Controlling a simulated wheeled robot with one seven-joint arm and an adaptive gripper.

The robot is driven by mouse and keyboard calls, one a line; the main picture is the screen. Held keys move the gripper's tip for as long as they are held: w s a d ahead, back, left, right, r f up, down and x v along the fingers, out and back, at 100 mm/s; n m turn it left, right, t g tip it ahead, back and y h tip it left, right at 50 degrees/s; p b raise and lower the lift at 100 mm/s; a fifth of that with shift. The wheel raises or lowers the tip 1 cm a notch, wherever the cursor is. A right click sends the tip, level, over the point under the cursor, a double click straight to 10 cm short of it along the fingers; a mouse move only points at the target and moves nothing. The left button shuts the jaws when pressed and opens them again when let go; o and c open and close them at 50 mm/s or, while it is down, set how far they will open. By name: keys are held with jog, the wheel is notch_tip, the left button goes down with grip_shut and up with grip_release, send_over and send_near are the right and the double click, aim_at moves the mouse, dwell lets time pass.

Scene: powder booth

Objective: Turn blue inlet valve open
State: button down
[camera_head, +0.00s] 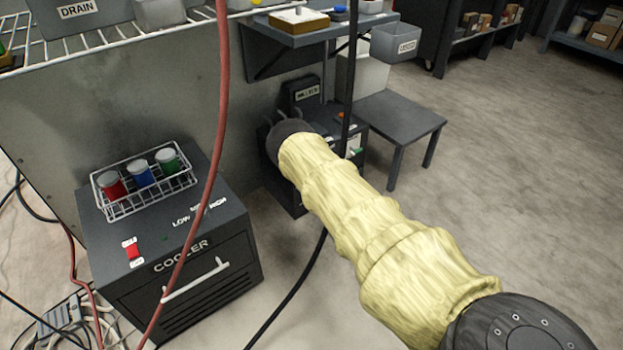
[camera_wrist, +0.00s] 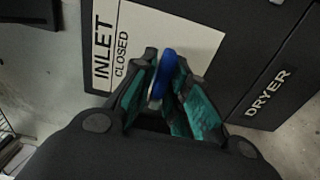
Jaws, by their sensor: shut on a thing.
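The blue inlet valve handle (camera_wrist: 161,73) shows in the wrist view, standing between the fingers of my gripper (camera_wrist: 165,66). My gripper is shut on it, with the teal inner pads on either side. A white plate (camera_wrist: 165,35) behind it reads INLET and CLOSED; part of the plate is hidden by the fingers. In the head view my gripper (camera_head: 284,128) is at the dark box below the wall shelf, and the valve is hidden there.
The dark dryer box (camera_wrist: 262,75) lies right of the plate. A cooler (camera_head: 190,265) with a wire rack (camera_head: 143,207) of lidded jars stands at left. A red cable (camera_head: 222,90) and a black cable (camera_head: 300,285) hang nearby. A low grey table (camera_head: 400,118) stands behind.

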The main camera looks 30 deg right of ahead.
jog(key=shift+s+f, duration=0.1)
dwell(0.4)
jog(key=c, duration=1.5)
grip_release()
jog(key=s, duration=0.8)
jog(key=s+d, duration=0.1)
jog(key=s, duration=0.3)
jog(key=shift+a, duration=0.1)
